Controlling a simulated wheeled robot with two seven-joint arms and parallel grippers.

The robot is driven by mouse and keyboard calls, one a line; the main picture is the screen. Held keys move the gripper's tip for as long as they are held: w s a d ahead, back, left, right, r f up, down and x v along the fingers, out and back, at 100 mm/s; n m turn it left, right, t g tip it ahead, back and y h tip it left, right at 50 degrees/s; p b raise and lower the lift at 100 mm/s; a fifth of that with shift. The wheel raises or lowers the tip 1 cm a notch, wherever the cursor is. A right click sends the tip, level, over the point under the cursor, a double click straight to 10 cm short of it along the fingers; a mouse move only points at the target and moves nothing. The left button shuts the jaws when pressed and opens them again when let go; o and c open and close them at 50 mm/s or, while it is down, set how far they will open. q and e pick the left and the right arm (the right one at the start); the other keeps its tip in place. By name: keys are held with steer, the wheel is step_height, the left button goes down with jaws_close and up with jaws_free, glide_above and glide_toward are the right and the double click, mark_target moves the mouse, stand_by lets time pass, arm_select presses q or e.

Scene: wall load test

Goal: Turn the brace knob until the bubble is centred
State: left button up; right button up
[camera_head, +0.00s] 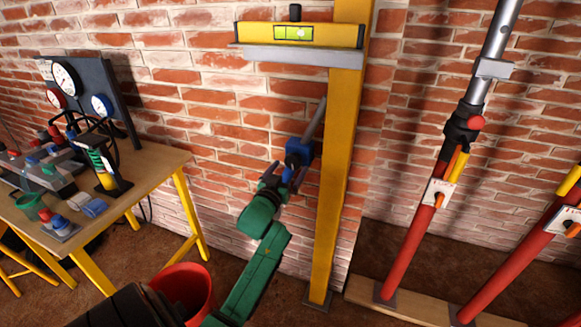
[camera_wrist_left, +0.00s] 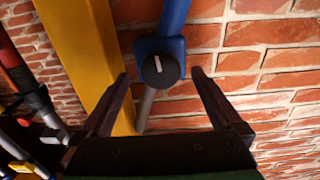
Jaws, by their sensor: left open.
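A yellow spirit level (camera_head: 258,35) lies on a grey ledge (camera_head: 300,56) across the top of the yellow post. Its green vial (camera_head: 285,33) shows a pale bubble that seems a little right of the middle, though it is small. A blue brace body (camera_head: 298,148) with a grey rod sits beside the post. My right gripper is not in view.
The yellow post (camera_head: 330,220) stands against the brick wall. A wooden bench (camera_head: 155,170) with gauges and small parts is at left, a red bucket (camera_head: 186,286) below.

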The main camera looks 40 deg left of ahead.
arm_select(q)
steer(key=shift+x, duration=0.95)
steer(key=c, duration=1.4)
steer(key=n+p, duration=0.3)
steer(key=n, duration=0.1)
steer(key=shift+r+p, duration=0.1)
steer(key=shift+p, duration=0.25)
steer(key=shift+n+p, duration=0.7)
steer(key=shift+n, duration=0.3)
steer(key=shift+n+p, duration=0.4)
steer(key=shift+n, duration=0.2)
steer(key=shift+d, duration=0.1)
